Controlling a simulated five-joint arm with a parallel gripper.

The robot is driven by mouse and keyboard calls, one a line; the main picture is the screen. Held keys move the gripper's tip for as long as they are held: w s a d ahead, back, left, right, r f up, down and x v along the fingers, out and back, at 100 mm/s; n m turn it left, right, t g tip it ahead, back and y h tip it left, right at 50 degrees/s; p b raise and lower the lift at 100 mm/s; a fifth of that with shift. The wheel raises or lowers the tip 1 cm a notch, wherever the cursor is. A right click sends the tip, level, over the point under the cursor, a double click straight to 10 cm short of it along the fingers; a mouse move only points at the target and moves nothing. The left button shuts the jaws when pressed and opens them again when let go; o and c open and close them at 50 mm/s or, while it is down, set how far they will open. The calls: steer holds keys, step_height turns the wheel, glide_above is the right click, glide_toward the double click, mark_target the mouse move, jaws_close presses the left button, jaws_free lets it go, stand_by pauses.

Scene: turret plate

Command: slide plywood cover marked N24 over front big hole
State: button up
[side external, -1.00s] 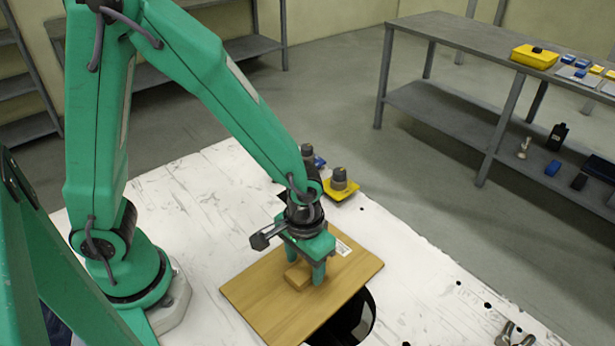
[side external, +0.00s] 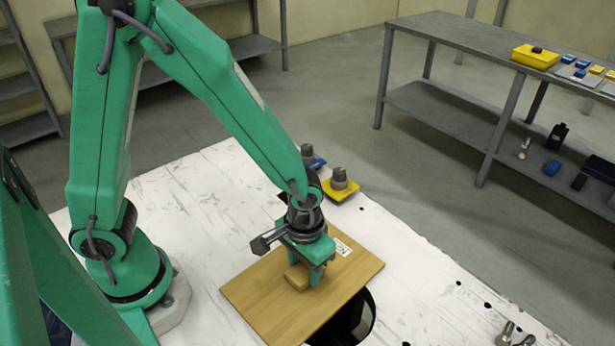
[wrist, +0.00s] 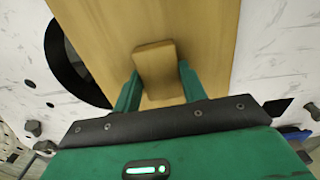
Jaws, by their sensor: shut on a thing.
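The plywood cover (side external: 262,302) lies flat on the white plate, with a small wooden block handle (side external: 297,277) on top. A white label (side external: 343,247) is on its far edge, partly behind my gripper; I read only an N. My gripper (side external: 307,273) is shut on the block handle, and in the wrist view the fingers (wrist: 158,76) stand on both sides of it. The big round hole (side external: 358,322) shows dark beside the cover's near right edge, partly covered by it. It also shows at the left in the wrist view (wrist: 62,62).
The white plate (side external: 420,285) has several small holes along its right side. A yellow-based knob piece (side external: 340,187) and a blue-based one (side external: 309,158) stand behind my gripper. Metal hardware (side external: 508,336) lies at the front right corner. The plate between cover and right edge is mostly clear.

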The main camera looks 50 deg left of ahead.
mark_target(332, 305)
steer(key=shift+d, duration=0.15)
steer(key=shift+m, duration=0.5)
steer(key=shift+d, duration=4)
steer(key=o, duration=1.2)
steer(key=shift+r, duration=0.1)
steer(key=shift+r, duration=3.4)
steer(key=shift+a, duration=0.1)
